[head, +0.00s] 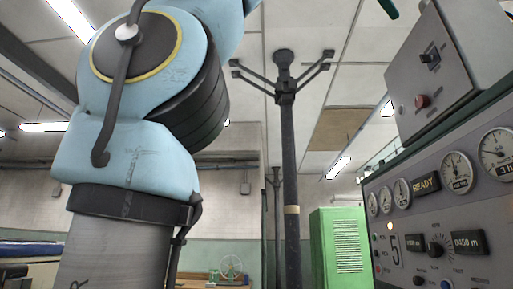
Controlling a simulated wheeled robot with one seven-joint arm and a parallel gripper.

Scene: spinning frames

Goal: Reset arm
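My gripper is not in view. A large light-blue arm-like joint (128,160) with a black ribbed part, a yellow-ringed dark cap and a dark cable stands close on the left, on a grey column. The frame does not show its far end, which runs out at the top, and I cannot tell for sure whether it is part of my arm.
A grey control panel (432,215) with gauges, a READY display and knobs is close on the right, with a switch box (455,65) above it. A dark post (290,180) with branching arms stands mid-view. A green cabinet (345,250) is behind.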

